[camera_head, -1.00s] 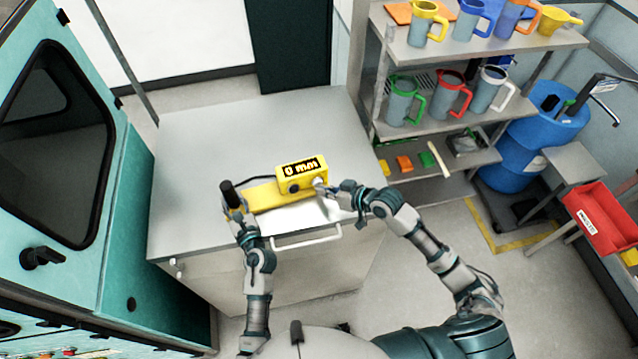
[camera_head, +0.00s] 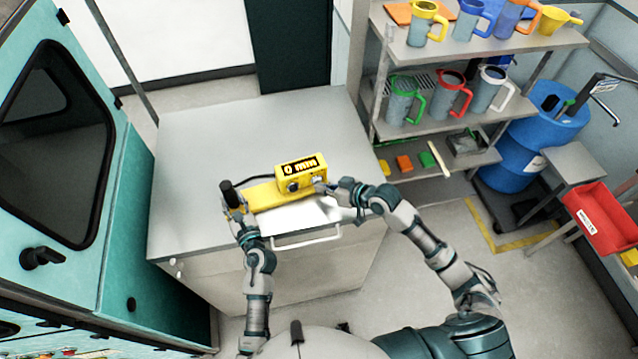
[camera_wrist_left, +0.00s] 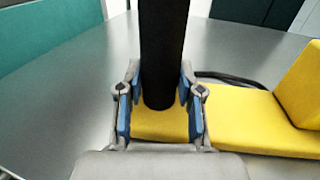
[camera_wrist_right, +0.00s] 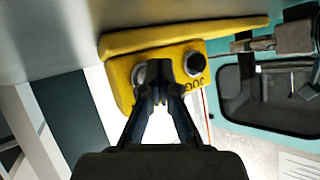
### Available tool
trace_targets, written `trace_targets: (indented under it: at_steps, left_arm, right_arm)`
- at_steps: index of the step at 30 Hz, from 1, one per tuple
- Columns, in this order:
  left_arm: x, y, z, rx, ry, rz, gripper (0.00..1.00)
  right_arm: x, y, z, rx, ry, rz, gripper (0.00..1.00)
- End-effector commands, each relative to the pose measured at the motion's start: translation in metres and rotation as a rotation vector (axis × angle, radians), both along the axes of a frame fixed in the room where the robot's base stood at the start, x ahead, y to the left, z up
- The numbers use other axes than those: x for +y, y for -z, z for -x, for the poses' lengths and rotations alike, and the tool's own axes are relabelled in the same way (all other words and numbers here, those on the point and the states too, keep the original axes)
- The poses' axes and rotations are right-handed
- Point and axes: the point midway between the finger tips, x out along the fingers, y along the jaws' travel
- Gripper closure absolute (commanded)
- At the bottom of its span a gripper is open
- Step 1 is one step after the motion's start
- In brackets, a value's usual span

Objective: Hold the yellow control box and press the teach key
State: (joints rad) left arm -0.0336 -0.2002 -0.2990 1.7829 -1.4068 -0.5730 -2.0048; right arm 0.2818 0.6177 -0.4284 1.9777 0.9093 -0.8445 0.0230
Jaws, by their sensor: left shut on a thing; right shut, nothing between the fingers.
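The yellow control box (camera_head: 296,176) stands on a long yellow base (camera_head: 268,197) on the grey bench. Its lit display has dark characters I cannot read surely. A black upright handle (camera_head: 229,191) rises from the base's left end; the left wrist view also shows it (camera_wrist_left: 163,50). My left gripper (camera_head: 235,211) is shut on this handle, one finger on each side. My right gripper (camera_wrist_right: 158,88) is shut and empty, its tips at the box's front by a light round key (camera_wrist_right: 139,73), partly covering it. Contact cannot be told. A black round knob (camera_wrist_right: 195,63) sits beside it.
The grey bench top (camera_head: 190,150) is clear around the box. A black cable (camera_head: 252,180) runs behind it. A shelf (camera_head: 430,125) with mugs stands right, a teal cabinet (camera_head: 150,200) left. A bench handle (camera_head: 305,240) is below the front edge.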

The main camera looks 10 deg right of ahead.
Motion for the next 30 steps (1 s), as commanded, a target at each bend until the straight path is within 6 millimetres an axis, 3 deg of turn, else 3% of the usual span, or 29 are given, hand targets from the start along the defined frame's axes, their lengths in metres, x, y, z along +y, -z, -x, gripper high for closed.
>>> trace_targets:
  at_steps: [14,30]
  left_arm:
    - [-0.001,0.0,0.0,-0.001,0.001,0.0,0.95]
    - [0.0,0.0,0.0,-0.001,0.001,0.0,0.95]
  right_arm:
    - [0.0,0.0,0.001,-0.001,0.0,-0.001,1.0]
    - [-0.003,0.0,0.021,-0.001,0.001,0.0,1.0]
